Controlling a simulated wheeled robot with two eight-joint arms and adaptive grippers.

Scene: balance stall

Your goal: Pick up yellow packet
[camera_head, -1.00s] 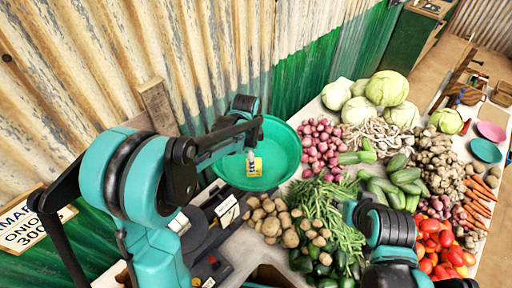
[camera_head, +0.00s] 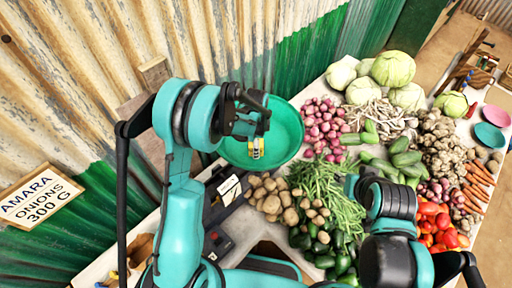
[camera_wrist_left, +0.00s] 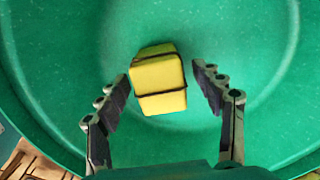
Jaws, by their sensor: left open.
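The yellow packet (camera_wrist_left: 158,80) is a small block with dark bands around it. It lies in the green pan (camera_wrist_left: 60,60), and in the head view the packet (camera_head: 257,151) shows only in part below my gripper. My left gripper (camera_wrist_left: 160,92) is open, with one finger on each side of the packet and a gap to each. In the head view my left gripper (camera_head: 257,140) is over the green pan (camera_head: 288,128). I cannot tell how far above the pan floor the fingertips are. My right arm shows at the lower right, but its gripper is not visible.
Potatoes (camera_head: 268,192), green beans (camera_head: 325,190) and red onions (camera_head: 325,125) lie close to the pan on its right. A dark scale body (camera_head: 222,200) is below the pan. The corrugated wall (camera_head: 230,50) stands behind it. A sign (camera_head: 40,197) is at the left.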

